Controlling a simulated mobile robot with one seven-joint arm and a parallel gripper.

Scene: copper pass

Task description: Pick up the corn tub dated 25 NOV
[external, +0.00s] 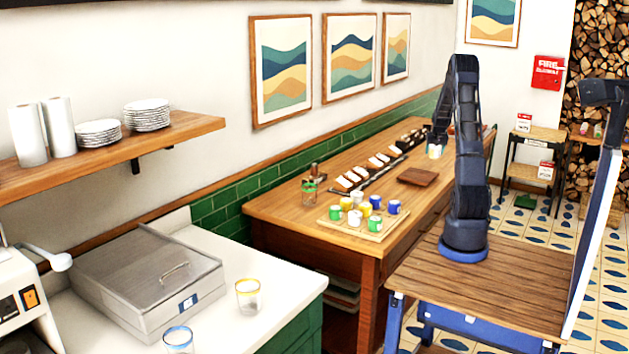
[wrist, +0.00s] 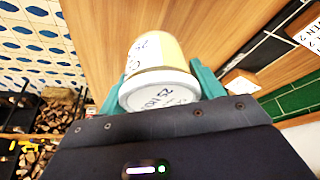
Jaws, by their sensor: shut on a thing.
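My gripper (wrist: 160,90) is shut on a tub (wrist: 158,58) with a pale yellow body and a white lid. In the wrist view the lid faces the camera; its lettering appears to read 25 NOV, partly blurred. Teal fingers press on both sides of the tub. In the external view my gripper (external: 437,140) is over the far part of the wooden table (external: 345,180), with the small pale tub (external: 434,152) hanging below it. The tub looks raised above the tabletop, though the exact gap is hard to tell.
A wooden tray (external: 340,229) with several coloured cups stands at the table's near end. A dark board (external: 417,177) lies near the middle. A row of white cards (external: 362,171) and a glass jar (external: 309,193) stand toward the wall.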

